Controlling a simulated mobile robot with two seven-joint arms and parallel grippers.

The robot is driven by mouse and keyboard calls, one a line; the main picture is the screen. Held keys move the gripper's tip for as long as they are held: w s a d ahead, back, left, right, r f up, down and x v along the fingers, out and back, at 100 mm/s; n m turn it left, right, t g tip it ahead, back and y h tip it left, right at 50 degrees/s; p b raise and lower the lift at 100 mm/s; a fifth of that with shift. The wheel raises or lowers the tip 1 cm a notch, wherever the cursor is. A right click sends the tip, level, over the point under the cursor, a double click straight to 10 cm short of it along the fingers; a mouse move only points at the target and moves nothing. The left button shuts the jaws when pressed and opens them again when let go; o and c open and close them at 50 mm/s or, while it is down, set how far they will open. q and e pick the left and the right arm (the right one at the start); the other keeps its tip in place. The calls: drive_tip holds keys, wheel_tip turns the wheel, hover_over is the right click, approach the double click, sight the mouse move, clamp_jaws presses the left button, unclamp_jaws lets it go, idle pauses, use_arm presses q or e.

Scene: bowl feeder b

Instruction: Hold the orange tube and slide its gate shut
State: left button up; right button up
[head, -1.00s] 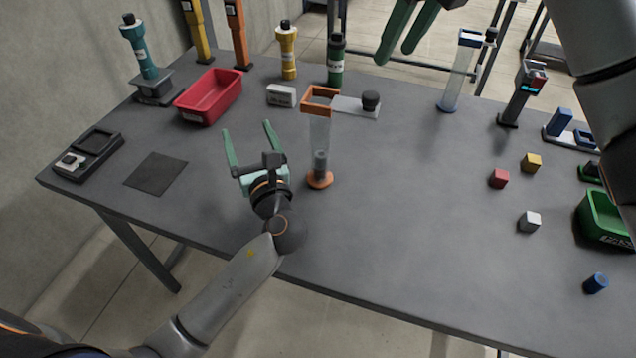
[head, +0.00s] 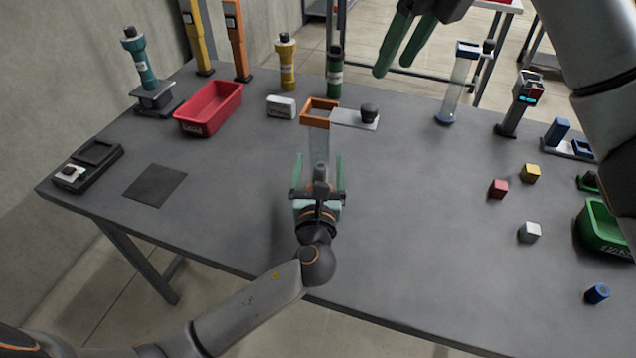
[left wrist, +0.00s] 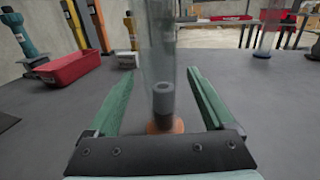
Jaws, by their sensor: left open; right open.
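The orange tube (head: 319,142) stands upright on the table, a clear square tube with an orange collar (head: 318,104) on top and an orange base (left wrist: 165,127). A grey cylinder (left wrist: 163,98) sits inside it near the bottom. Its gate, a pale plate (head: 350,119) with a black knob (head: 369,111), sticks out to the right of the collar. My left gripper (head: 318,162) is open, its green fingers on either side of the lower tube, apart from it in the left wrist view (left wrist: 160,90). My right gripper (head: 396,45) is open and empty, high at the upper right of the tube.
A red bin (head: 209,110) and a white labelled block (head: 281,107) stand behind left. A blue-topped clear tube (head: 457,85) stands at back right. Red (head: 498,188), yellow (head: 530,173) and white (head: 529,232) cubes lie right. The table around the tube is clear.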

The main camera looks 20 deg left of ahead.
sight(319, 151)
use_arm(q)
drive_tip(key=shift+x, duration=2.3)
clamp_jaws()
